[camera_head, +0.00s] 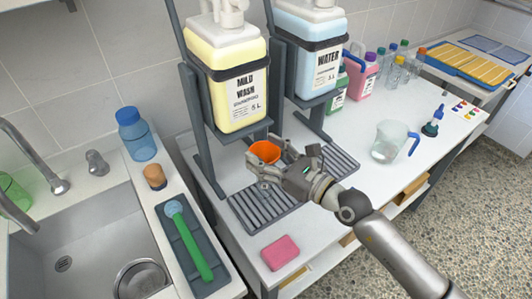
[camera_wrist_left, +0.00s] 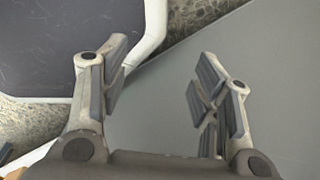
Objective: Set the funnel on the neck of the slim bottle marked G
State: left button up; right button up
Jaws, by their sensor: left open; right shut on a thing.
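My right gripper (camera_head: 267,170) is shut on the orange funnel (camera_head: 265,151) and holds it in front of the yellow canister, above the grey drip grate. The funnel's wide mouth faces up; its spout is hidden by the fingers. Several slim clear bottles with coloured caps (camera_head: 397,70) stand at the back right, apart from the funnel. No letter G can be read, so I cannot tell which bottle bears it. My left gripper (camera_wrist_left: 162,88) shows only in the left wrist view, open and empty.
A clear jug (camera_head: 388,145), dropper bottle (camera_head: 432,127) and pink sponge (camera_head: 280,252) sit on the counter. The sink is left.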

jog(key=o, duration=0.9)
jog(key=shift+s+d, duration=0.1)
jog(key=shift+v, duration=5.9)
jog(key=shift+r, duration=0.1)
